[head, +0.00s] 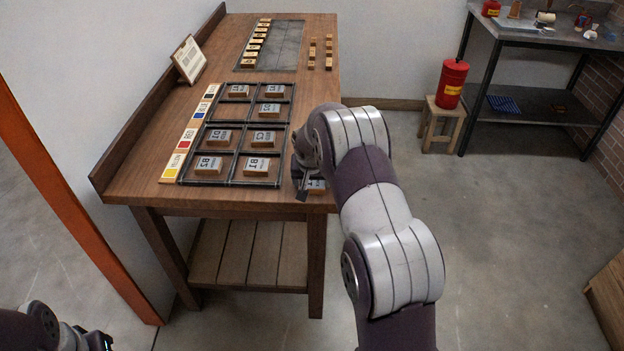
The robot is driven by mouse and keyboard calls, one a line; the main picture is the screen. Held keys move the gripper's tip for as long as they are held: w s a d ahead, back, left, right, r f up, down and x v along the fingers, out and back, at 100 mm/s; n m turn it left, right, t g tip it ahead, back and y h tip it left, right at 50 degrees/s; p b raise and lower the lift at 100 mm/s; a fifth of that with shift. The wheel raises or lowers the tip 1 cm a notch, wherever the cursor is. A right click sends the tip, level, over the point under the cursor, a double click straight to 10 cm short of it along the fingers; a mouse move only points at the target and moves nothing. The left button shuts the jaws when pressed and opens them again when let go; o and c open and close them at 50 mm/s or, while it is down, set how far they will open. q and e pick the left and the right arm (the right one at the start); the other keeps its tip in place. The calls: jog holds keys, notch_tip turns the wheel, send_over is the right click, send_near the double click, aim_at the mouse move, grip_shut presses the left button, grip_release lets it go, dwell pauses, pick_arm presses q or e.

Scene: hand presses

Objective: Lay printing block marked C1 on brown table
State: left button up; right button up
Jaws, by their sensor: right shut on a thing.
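My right gripper (304,186) is at the front right edge of the brown table (145,180), just right of the black tray. It is shut on a small wooden printing block (317,184) with a pale marked top. Most of the block is hidden by my gripper, and its mark cannot be read. I cannot tell whether the block touches the table. The black divided tray (232,185) holds several similar blocks, such as one at the front right (259,165). My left gripper (98,341) is barely in view at the bottom left corner.
A colour-label strip (187,137) runs along the tray's left side. Behind it are a grey slotted plate (285,45), small wooden pieces (312,52) and a framed card (189,60). A red canister (452,84) stands on a stool (437,122). Bare tabletop lies right of the tray.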

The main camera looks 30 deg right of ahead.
jog(key=o, duration=1.1)
jog(key=shift+f, duration=0.1)
jog(key=shift+r, duration=0.5)
jog(key=a+v, duration=0.1)
jog(key=v, duration=1.1)
jog(key=s+a+f+n+g, duration=0.1)
jog(key=s+a, duration=0.3)
jog(key=s, duration=0.4)
jog(key=s+a+f+n+y, duration=0.1)
jog(key=s+a+f+n, duration=0.1)
jog(key=s+a, duration=0.3)
jog(key=s+a+f+n+g+y, duration=0.1)
jog(key=s+a+f+n, duration=0.1)
jog(key=s, duration=0.8)
jog(key=shift+s+a+n+g+p, duration=0.15)
jog(key=shift+a+n, duration=0.2)
jog(key=shift+a, duration=0.25)
jog(key=shift+s+a+n+g+p, duration=0.15)
jog(key=shift+a+n, duration=0.2)
jog(key=shift+a, duration=0.25)
